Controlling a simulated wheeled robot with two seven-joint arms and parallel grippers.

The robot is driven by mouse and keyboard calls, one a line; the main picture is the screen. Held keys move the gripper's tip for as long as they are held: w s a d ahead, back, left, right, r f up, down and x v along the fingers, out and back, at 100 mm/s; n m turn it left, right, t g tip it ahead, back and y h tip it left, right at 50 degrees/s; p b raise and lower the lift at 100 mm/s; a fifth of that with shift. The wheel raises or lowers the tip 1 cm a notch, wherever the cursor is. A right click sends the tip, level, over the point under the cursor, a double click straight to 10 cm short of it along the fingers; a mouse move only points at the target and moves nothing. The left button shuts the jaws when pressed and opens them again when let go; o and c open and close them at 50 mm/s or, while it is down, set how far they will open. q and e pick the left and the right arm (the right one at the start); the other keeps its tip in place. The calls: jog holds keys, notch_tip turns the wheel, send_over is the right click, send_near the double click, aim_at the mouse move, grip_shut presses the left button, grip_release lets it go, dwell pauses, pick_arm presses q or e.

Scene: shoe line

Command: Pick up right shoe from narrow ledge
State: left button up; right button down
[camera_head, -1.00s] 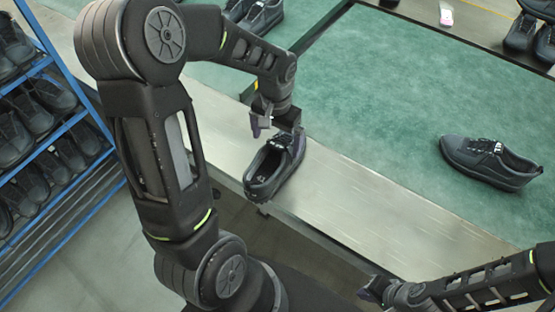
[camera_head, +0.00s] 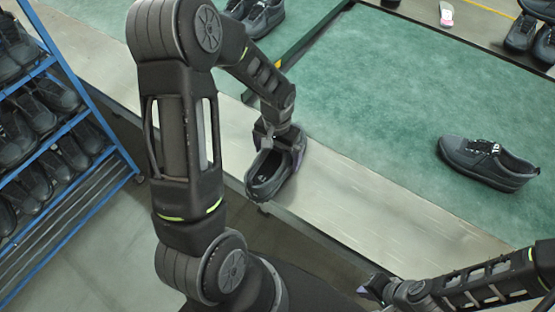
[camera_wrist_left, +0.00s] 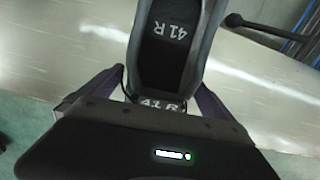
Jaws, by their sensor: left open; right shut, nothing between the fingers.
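A black shoe (camera_head: 268,174) sits on the narrow metal ledge (camera_head: 340,205), its opening facing up. In the left wrist view the shoe (camera_wrist_left: 168,60) shows the mark "41 R" on its insole and again on a tab close to the gripper. My left gripper (camera_head: 278,145) is open, with its fingers on either side of one end of the shoe; it also shows in the left wrist view (camera_wrist_left: 160,95). Whether the fingers touch the shoe cannot be told. My right gripper (camera_head: 376,288) is shut and empty at the lower right, away from the shoe.
Another black shoe (camera_head: 487,162) lies on the green surface (camera_head: 390,95) to the right. A blue rack (camera_head: 75,135) full of dark shoes stands at the left. More shoes (camera_head: 262,15) are at the top. The ledge right of the shoe is clear.

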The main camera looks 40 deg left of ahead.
dwell(0.5)
pick_arm(q)
jog(key=c, duration=1.7)
jog(key=shift+r, duration=0.15)
notch_tip(320, 180, up, 10)
jog(key=shift+f+b, duration=0.1)
jog(key=shift+b, duration=0.55)
